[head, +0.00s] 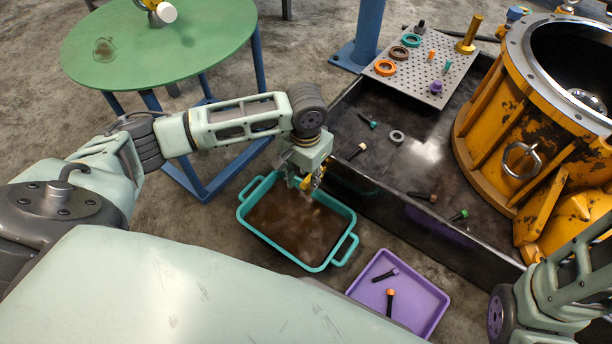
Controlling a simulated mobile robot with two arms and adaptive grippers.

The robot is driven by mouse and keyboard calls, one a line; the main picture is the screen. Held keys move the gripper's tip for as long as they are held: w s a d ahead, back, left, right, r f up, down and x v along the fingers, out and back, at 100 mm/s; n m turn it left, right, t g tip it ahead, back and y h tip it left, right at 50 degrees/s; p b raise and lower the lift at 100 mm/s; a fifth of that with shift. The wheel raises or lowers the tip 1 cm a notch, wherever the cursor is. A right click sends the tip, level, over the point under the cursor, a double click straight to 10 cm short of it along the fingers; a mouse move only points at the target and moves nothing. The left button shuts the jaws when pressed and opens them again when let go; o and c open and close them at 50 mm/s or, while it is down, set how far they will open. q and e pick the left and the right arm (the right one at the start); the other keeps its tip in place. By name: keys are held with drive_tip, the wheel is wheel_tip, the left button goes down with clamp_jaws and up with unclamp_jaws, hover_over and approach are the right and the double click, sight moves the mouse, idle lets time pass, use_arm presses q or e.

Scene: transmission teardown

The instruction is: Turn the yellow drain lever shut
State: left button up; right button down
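My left gripper (306,186) points down over the far right part of a teal pan (343,250) of brown fluid, beside the black tray's side wall. A small yellow piece (306,183), which looks like the drain lever, shows right at its fingertips. The fingers hide most of it, so I cannot tell whether they grip it or only touch it, nor how far the lever is turned. A pale streak in the fluid shows just below the fingertips. My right arm enters at the lower right; its gripper is outside the picture.
The black tray (432,225) holds a big yellow housing (490,150), loose bolts and a grey ring (397,136). A perforated board (445,65) bears rings and pegs. A purple tray (420,299) with two bolts lies in front. A green round table (150,50) stands at the back left.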

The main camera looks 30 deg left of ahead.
use_arm(q)
clamp_jaws()
idle(0.4)
